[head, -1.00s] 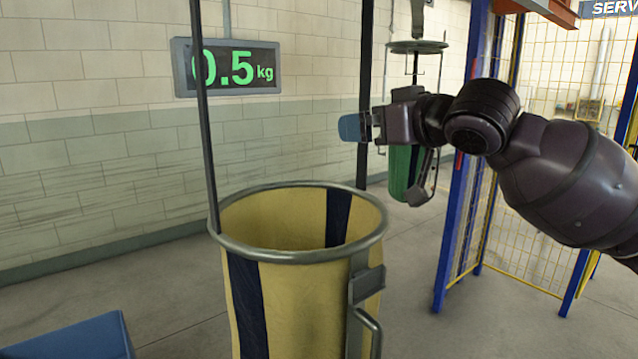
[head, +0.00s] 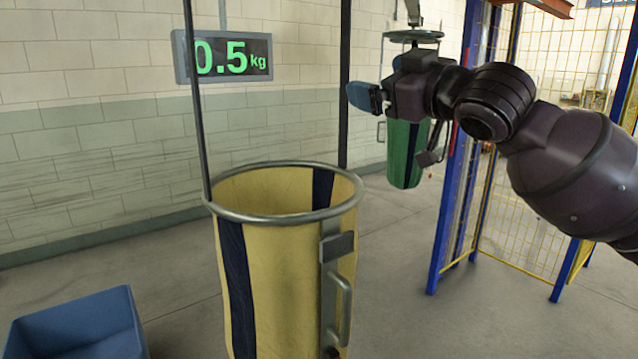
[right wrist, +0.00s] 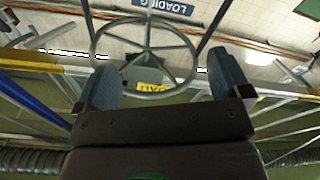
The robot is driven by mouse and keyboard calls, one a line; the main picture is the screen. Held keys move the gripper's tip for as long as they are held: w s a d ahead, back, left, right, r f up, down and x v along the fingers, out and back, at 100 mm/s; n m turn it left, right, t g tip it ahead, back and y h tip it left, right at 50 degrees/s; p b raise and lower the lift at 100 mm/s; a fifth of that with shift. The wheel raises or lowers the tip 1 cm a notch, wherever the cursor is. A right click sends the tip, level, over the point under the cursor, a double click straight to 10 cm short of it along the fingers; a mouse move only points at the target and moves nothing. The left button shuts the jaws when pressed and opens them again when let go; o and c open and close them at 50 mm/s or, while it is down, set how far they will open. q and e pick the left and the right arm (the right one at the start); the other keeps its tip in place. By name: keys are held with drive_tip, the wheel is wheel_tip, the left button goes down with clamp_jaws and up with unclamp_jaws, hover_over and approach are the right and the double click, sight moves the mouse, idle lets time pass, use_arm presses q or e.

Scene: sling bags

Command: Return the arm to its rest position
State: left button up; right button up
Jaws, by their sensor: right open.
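My right gripper (head: 362,97) is held in the air to the right of the yellow sling bag (head: 283,270) and above its rim level, with nothing in it. In the right wrist view my right gripper (right wrist: 170,85) shows its two blue-grey fingers wide apart. My right arm comes in from the right edge of the head view. The yellow bag has dark blue stripes, a metal ring rim and a side handle; it hangs upright from dark bars. The part of its inside that I see is bare. My left gripper is not in view.
A display (head: 222,57) reading 0.5 kg is behind the yellow bag. A green bag (head: 406,155) hangs behind my right gripper. A blue bin (head: 80,325) is at the lower left. A blue post (head: 452,205) and yellow mesh fence (head: 530,225) stand at the right.

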drive_tip(key=s+d+f+m+t+h, duration=0.15)
drive_tip(key=d+f, duration=0.25)
drive_tip(key=f, duration=0.8)
drive_tip(key=d+f+m+h, duration=0.1)
drive_tip(key=d+f+h, duration=0.2)
drive_tip(key=f, duration=0.9)
drive_tip(key=d+f+m+t+h, duration=0.15)
drive_tip(key=d+f, duration=0.25)
drive_tip(key=f, duration=0.9)
drive_tip(key=s+d+f+m+g+h, duration=0.3)
drive_tip(key=s+f, duration=1)
drive_tip(key=f, duration=0.1)
drive_tip(key=s+d+f+m+g+h, duration=0.3)
drive_tip(key=s+d+f+m, duration=0.1)
drive_tip(key=s+f, duration=1)
drive_tip(key=shift+s+d+f+g, duration=0.15)
drive_tip(key=shift+d+f+g, duration=0.15)
drive_tip(key=shift+f, duration=0.2)
drive_tip(key=shift+a, duration=0.1)
drive_tip(key=shift+c, duration=0.3)
